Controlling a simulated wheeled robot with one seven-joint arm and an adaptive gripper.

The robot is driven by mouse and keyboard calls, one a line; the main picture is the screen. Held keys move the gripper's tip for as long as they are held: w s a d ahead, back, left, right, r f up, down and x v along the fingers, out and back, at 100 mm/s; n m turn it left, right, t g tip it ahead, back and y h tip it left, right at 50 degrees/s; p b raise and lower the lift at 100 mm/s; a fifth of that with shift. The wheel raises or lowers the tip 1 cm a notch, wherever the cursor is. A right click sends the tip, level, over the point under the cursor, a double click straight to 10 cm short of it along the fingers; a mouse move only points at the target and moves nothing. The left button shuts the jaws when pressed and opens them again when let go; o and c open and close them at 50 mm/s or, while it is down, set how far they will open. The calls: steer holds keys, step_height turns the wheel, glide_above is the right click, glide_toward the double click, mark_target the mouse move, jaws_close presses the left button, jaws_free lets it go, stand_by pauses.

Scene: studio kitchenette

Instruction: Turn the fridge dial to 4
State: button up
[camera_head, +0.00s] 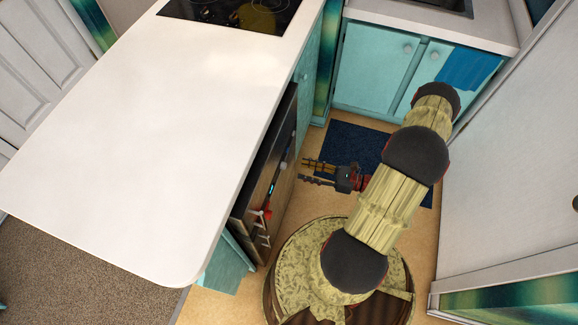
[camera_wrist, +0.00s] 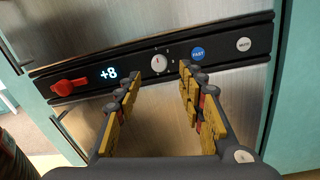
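The fridge (camera_head: 246,210) is built in under the white counter, and its front also shows in the wrist view (camera_wrist: 150,105). Its black control strip (camera_wrist: 215,46) carries a round white dial (camera_wrist: 159,63) with a small dark pointer mark near its top. Faint marks sit around the dial, too small to read. A lit display (camera_wrist: 108,74) left of the dial reads "+8". My gripper (camera_wrist: 158,74) is open and empty, its fingertips on either side of and just short of the dial. In the head view my gripper (camera_head: 303,171) points left at the fridge front.
A red lever (camera_wrist: 70,86) sits at the strip's left end. A blue "FAST" button (camera_wrist: 198,54) lies close beside the right fingertip, with a white "MUTE" button (camera_wrist: 243,44) farther right. The white counter (camera_head: 170,130) overhangs the fridge. A dark blue mat (camera_head: 350,148) lies under my arm.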

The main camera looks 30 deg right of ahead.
mark_target(283, 166)
steer(key=b+x, duration=0.1)
steer(key=x, duration=0.5)
steer(key=shift+w+a+b, duration=0.2)
steer(key=shift+b, duration=0.15)
steer(key=shift+c, duration=0.3)
jaws_close()
